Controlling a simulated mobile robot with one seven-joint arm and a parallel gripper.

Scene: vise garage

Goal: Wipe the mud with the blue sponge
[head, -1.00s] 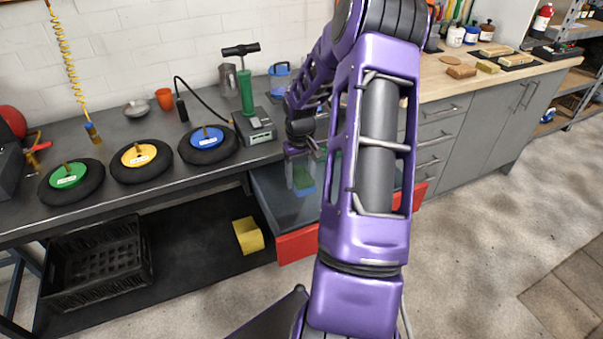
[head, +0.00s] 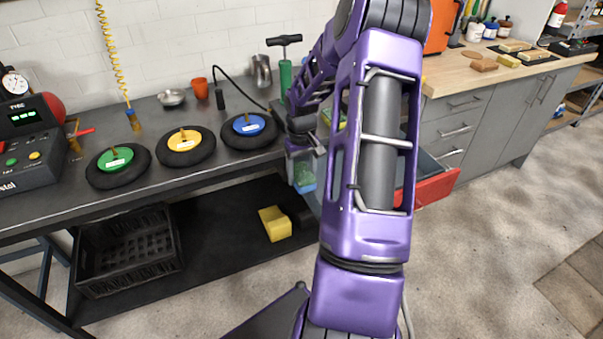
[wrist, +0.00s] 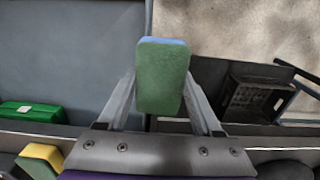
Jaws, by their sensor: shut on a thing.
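My gripper (wrist: 160,100) is shut on the blue sponge (wrist: 160,85), which has a green face and a blue edge at the far end in the wrist view. In the head view the gripper (head: 302,168) is partly hidden by my arm, with the sponge (head: 306,188) between its fingers. It hangs in front of the bench, by the left side of an open drawer with a red front (head: 438,187). I cannot make out any mud in either view.
The grey bench (head: 75,205) holds several wheels, a tyre machine (head: 30,150) and an orange cup (head: 199,88). Below are a black crate (head: 128,250) and a yellow block (head: 275,223). A green box (wrist: 30,112) and a yellow-green sponge (wrist: 40,158) show at wrist-view left.

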